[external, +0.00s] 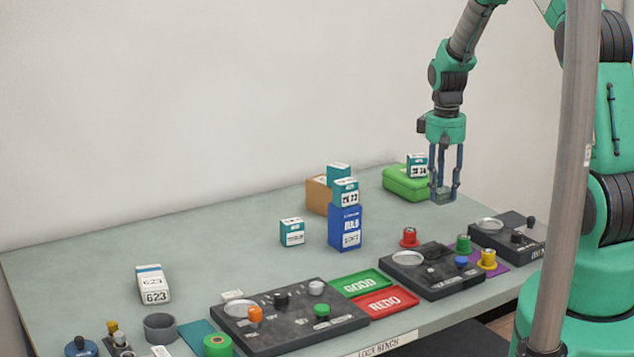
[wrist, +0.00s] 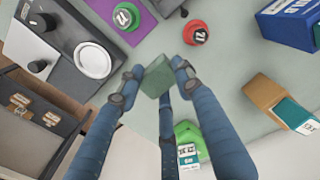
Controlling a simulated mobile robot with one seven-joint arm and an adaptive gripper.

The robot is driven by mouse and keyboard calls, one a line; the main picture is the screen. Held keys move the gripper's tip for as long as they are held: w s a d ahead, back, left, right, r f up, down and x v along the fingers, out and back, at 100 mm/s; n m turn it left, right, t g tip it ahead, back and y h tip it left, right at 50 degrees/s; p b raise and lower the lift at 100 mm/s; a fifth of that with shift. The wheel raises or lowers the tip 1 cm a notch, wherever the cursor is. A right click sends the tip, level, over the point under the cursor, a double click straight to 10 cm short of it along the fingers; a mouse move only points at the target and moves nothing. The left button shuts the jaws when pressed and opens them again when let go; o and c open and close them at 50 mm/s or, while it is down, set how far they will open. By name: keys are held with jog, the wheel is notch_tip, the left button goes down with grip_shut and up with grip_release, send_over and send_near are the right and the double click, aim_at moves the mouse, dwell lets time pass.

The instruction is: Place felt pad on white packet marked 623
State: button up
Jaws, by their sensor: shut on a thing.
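The white packet marked 623 (external: 153,285) lies at the left of the bench in the external view, with a blue stripe near its top. The pad also shows between the fingertips in the wrist view (wrist: 157,80). It appears held above the bench. The packet is not visible in the wrist view.
A blue box (external: 345,228), a brown box (external: 318,194) and teal-white packets stand mid-bench. A green case (external: 405,184) is at the back right. Dark control panels (external: 290,318) and the green GOOD tray (external: 360,283) and red REDO tray (external: 386,302) line the front. The back left is clear.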

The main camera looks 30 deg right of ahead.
aim_at(440, 190)
notch_tip(440, 190, up, 11)
jog(key=w+a+n+p, duration=0.25)
jog(key=a+n, duration=0.25)
jog(key=a, duration=1.1)
jog(key=w+a+n+p, duration=0.1)
jog(key=w+a+n, duration=0.3)
jog(key=a, duration=1.2)
jog(key=s+a+n+p, duration=0.1)
jog(key=s+a+n, duration=0.2)
jog(key=a, duration=0.7)
jog(key=s+a+n+p, duration=0.1)
jog(key=s+a+n, duration=0.2)
jog(key=a, duration=0.6)
jog(key=s+a+n+p, duration=0.1)
jog(key=s+a+n, duration=0.2)
jog(key=a, duration=0.7)
notch_tip(440, 190, down, 12)
jog(key=shift+w+d, duration=0.25)
jog(key=shift+w, duration=0.05)
jog(key=shift+w, duration=0.1)
jog(key=w+a, duration=0.2)
jog(key=w, duration=0.2)
jog(key=w+a+f, duration=0.1)
jog(key=w+a, duration=0.2)
jog(key=w, duration=0.2)
jog(key=w+a, duration=0.3)
jog(key=w, duration=0.1)
jog(key=shift+w+a+f, duration=0.15)
jog(key=shift+a+f, duration=0.05)
jog(key=shift+a, duration=0.05)
